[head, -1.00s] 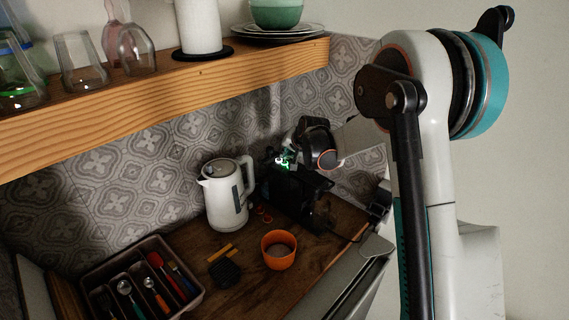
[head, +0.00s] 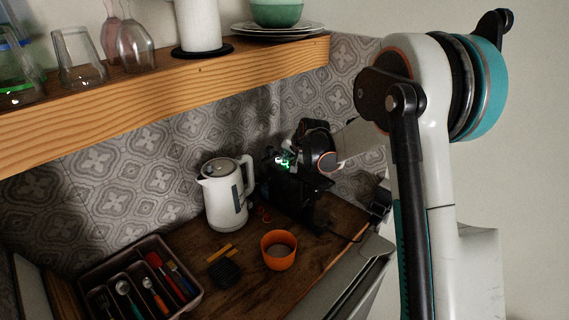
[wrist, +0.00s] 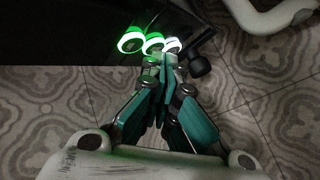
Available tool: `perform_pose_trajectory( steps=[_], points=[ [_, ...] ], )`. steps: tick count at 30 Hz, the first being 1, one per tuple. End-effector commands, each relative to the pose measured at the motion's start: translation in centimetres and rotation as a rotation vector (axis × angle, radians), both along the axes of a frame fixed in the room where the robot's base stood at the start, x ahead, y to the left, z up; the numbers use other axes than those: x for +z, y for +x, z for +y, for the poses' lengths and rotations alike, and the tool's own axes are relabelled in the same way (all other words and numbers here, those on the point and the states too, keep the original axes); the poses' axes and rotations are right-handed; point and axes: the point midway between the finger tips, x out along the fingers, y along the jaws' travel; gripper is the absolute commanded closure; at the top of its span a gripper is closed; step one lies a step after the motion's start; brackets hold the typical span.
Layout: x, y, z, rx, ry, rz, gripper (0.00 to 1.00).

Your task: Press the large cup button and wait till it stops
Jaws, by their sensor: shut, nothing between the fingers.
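The black coffee machine (head: 290,190) stands against the tiled wall at the back of the counter. Its row of three round lit buttons shows in the wrist view: the left button (wrist: 131,41) and middle button (wrist: 153,42) glow green, the right button (wrist: 173,46) glows white. I cannot read which one is the large cup button. My gripper (wrist: 165,66) is shut and empty, its tips just at the middle and right buttons; I cannot tell whether they touch. In the head view my wrist partly hides the machine's top, and green light (head: 285,161) shows beside it.
A white kettle (head: 222,200) stands close left of the machine. An orange cup (head: 279,259) sits on the counter in front. A cutlery tray (head: 192,300) is at the left. The wooden shelf (head: 180,88) with glasses and plates overhangs the counter. A black knob (wrist: 197,66) is right of my fingertips.

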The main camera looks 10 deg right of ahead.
Motion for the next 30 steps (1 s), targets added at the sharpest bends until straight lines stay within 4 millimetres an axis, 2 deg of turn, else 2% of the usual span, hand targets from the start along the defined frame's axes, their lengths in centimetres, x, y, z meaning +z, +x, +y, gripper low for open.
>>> perform_pose_trajectory(
  steps=[18,30],
  points=[
    [-0.3,0.0,0.0,0.000,0.000,0.000,1.00],
    [1.2,0.0,0.0,0.000,0.000,0.000,1.00]
  ],
)
